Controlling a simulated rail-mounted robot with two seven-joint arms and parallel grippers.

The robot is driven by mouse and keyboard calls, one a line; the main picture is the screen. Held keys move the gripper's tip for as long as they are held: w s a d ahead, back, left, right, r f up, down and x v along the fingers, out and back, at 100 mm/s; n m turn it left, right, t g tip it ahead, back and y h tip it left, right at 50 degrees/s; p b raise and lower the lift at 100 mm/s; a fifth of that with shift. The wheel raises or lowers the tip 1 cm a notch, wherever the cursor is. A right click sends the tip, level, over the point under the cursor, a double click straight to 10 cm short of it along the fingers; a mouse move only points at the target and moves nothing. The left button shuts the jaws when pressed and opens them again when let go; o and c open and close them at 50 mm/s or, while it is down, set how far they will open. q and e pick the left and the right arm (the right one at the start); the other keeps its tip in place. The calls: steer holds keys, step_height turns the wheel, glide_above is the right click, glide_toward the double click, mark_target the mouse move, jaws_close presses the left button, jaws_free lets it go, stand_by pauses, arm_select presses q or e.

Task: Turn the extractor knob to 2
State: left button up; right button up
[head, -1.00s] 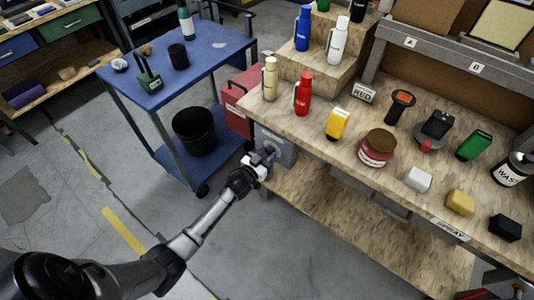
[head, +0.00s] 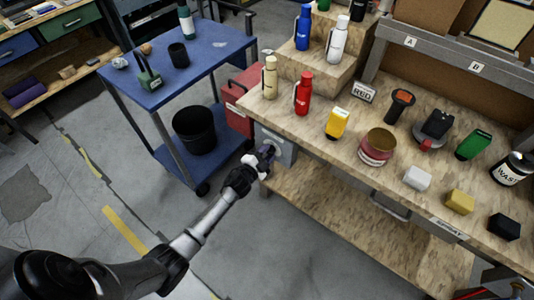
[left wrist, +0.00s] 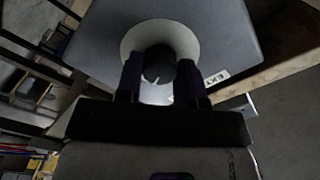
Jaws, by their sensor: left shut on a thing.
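The extractor knob (left wrist: 158,66) is a dark round knob at the middle of a pale round dial (left wrist: 188,38) on a grey box (left wrist: 232,35). A small white label (left wrist: 215,77) on the box seems to read EXT. My left gripper (left wrist: 160,84) is shut on the knob, one dark finger on each side. In the head view my left gripper (head: 267,156) is at the front of the grey box (head: 286,150), under the workbench corner, and covers most of the dial. No dial numbers are legible, so I cannot tell the knob's setting. My right gripper is not in view.
The wooden workbench (head: 310,128) above holds bottles, a jar (head: 376,148) and small blocks. A red cabinet (head: 240,112) stands just left of the box. A blue cart (head: 165,88) with a black bin (head: 194,130) is further left. Floor between arm and cart is clear.

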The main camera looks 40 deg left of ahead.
arm_select(q)
steer(key=shift+m, duration=1.1)
steer(key=o, duration=0.9)
steer(key=shift+s, duration=0.1)
steer(key=s+p, duration=0.1)
steer(key=s, duration=0.8)
steer(key=s+p, duration=0.1)
steer(key=s, duration=0.3)
steer(key=shift+s+d+p, duration=0.35)
